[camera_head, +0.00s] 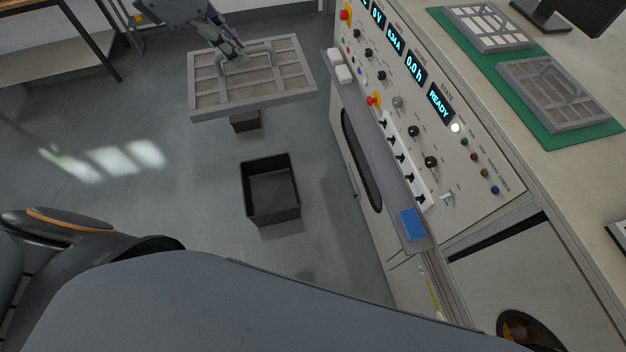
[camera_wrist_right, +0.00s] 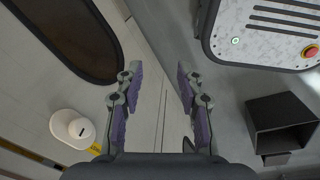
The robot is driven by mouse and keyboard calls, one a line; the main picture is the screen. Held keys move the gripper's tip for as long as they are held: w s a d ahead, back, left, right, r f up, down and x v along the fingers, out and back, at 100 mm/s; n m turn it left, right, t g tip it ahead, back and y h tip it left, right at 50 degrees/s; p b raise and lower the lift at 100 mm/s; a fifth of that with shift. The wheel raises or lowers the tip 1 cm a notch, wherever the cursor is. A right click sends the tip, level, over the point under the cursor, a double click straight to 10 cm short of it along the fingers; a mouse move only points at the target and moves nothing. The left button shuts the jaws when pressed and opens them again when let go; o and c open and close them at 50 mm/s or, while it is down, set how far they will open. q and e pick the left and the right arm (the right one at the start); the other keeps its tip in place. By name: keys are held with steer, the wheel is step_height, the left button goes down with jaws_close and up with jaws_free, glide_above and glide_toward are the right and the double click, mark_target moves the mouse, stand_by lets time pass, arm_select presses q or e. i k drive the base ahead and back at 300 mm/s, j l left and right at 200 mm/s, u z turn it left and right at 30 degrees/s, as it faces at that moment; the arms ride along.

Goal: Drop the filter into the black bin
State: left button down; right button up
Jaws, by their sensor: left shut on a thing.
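The filter (camera_head: 255,88), a grey rectangular frame with beige panels and a handle, hangs in the air in the upper left of the head view. My left gripper (camera_head: 238,57) is shut on its handle. The black bin (camera_head: 273,214) stands open on the floor, lower in the head view than the filter and apart from it. I see no contents in it. The bin also shows at the right of the right wrist view (camera_wrist_right: 285,142). My right gripper (camera_wrist_right: 155,78) is open and empty, with nothing between its fingers.
A small dark object (camera_head: 245,123) is partly hidden below the filter. A control cabinet (camera_head: 400,110) with knobs and displays stands right of the bin. Two more filters (camera_head: 555,92) (camera_head: 488,27) lie on a green mat (camera_head: 597,134). Floor left of the bin is clear.

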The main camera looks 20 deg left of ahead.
mark_target(271, 194)
steer(key=j+z, duration=0.4)
steer(key=j, duration=0.25)
steer(key=j+z, duration=0.45)
steer(key=j, duration=0.25)
steer(key=k+j+z, duration=0.1)
steer(key=j+z, duration=0.3)
steer(key=j, duration=0.25)
steer(key=k+j, duration=0.1)
steer(key=j, duration=0.55)
steer(key=k, duration=0.05)
